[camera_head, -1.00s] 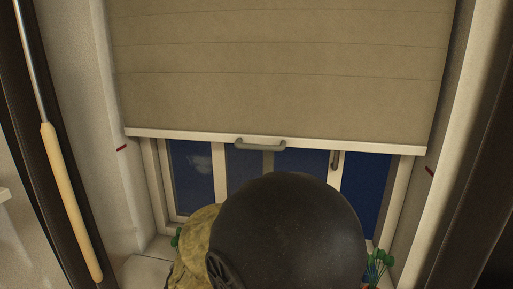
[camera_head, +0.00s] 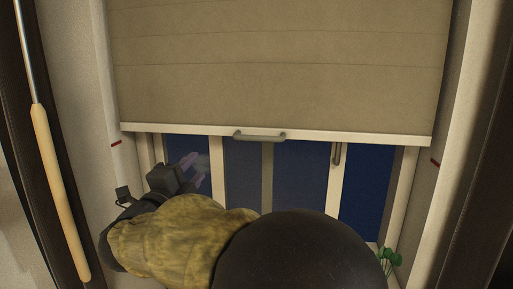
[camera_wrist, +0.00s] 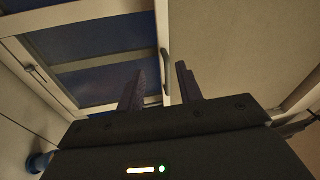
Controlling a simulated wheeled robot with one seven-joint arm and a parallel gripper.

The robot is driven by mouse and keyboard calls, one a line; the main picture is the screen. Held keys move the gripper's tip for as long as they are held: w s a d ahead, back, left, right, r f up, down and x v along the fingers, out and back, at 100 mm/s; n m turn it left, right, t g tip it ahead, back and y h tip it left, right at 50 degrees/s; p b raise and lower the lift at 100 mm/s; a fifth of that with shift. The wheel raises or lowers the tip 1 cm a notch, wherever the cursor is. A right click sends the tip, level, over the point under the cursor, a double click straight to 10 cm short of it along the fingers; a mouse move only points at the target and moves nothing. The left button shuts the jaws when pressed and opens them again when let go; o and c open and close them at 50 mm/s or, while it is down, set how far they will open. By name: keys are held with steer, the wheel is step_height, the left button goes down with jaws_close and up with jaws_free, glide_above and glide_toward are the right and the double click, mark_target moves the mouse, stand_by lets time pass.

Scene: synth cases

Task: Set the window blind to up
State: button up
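The window blind (camera_head: 280,75) is a beige fabric sheet over the upper part of the window, with a pale bottom bar (camera_head: 350,138). A grey handle (camera_head: 259,136) sits at the middle of that bar. My gripper (camera_head: 200,166) is below the bar and left of the handle in the head view. In the wrist view, my gripper (camera_wrist: 160,70) has its two dark fingers apart with nothing held between them. The blind's handle (camera_wrist: 166,68) appears beyond the fingertips, in line with the gap; I cannot tell whether they touch.
Dark blue window panes (camera_head: 365,195) show below the blind, with a window handle (camera_head: 337,153) on a pale frame. Red marks (camera_head: 116,143) are on the side walls. A green plant (camera_head: 388,258) stands low at right. A wooden-handled rod (camera_head: 58,190) is at left.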

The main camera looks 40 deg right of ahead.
mark_target(255, 140)
steer(key=s+m+g+h, duration=0.1)
steer(key=m, duration=0.1)
steer(key=s+d+m+g, duration=0.1)
steer(key=s+g, duration=0.1)
steer(key=s+m+g+h, duration=0.1)
steer(key=s+m+g, duration=0.1)
steer(key=shift+d+r+m+h, duration=0.25)
steer(key=shift+r+m+h, duration=0.05)
steer(key=shift+r, duration=0.1)
steer(key=shift+w, duration=0.1)
steer(key=p+x, duration=0.4)
steer(key=x, duration=1.2)
steer(key=shift+d, duration=0.15)
steer(key=shift+w+d+p, duration=0.2)
steer(key=shift+d+p, duration=0.1)
steer(key=shift+d, duration=0.2)
jaws_close()
